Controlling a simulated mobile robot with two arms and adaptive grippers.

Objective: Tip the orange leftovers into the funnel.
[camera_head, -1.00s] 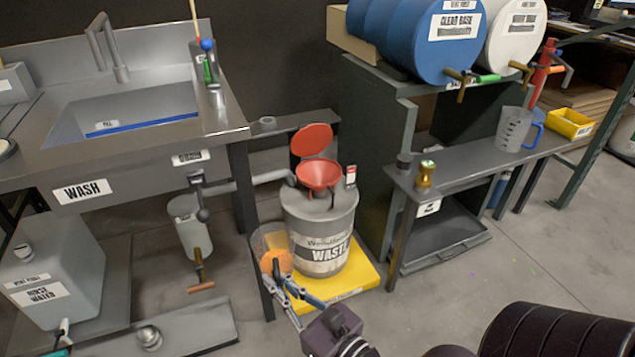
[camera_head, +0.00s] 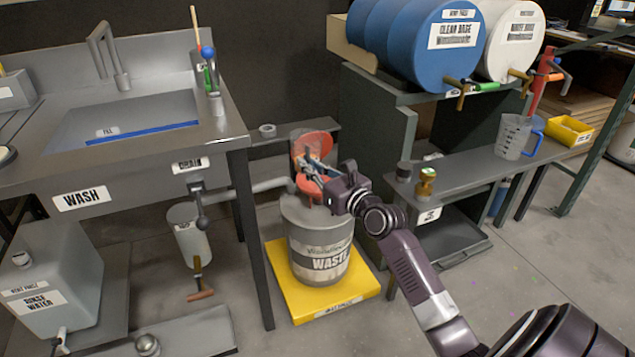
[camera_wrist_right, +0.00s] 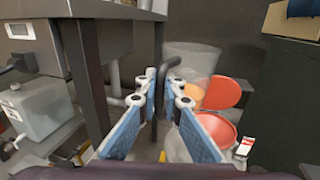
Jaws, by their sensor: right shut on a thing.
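A clear beaker (camera_wrist_right: 190,60) with orange leftovers (camera_wrist_right: 194,91) low inside it is held by my right gripper (camera_head: 308,166). In the right wrist view the blue-padded fingers (camera_wrist_right: 165,98) close around its dark handle (camera_wrist_right: 168,72), and the beaker looks about upright. In the head view the beaker (camera_head: 303,146) is faint against the red lid. The red funnel (camera_head: 312,191) sits on the waste drum (camera_head: 320,245), with its round lid (camera_head: 325,142) raised behind. The gripper and beaker partly hide the funnel, which also shows in the wrist view (camera_wrist_right: 217,130). My left gripper is not visible.
The wash sink (camera_head: 130,125) stands left of the drum. A shelf bench (camera_head: 465,165) with a measuring jug (camera_head: 513,136) stands to the right, below a blue barrel (camera_head: 440,45). The drum stands on a yellow platform (camera_head: 345,300). The floor in front is clear.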

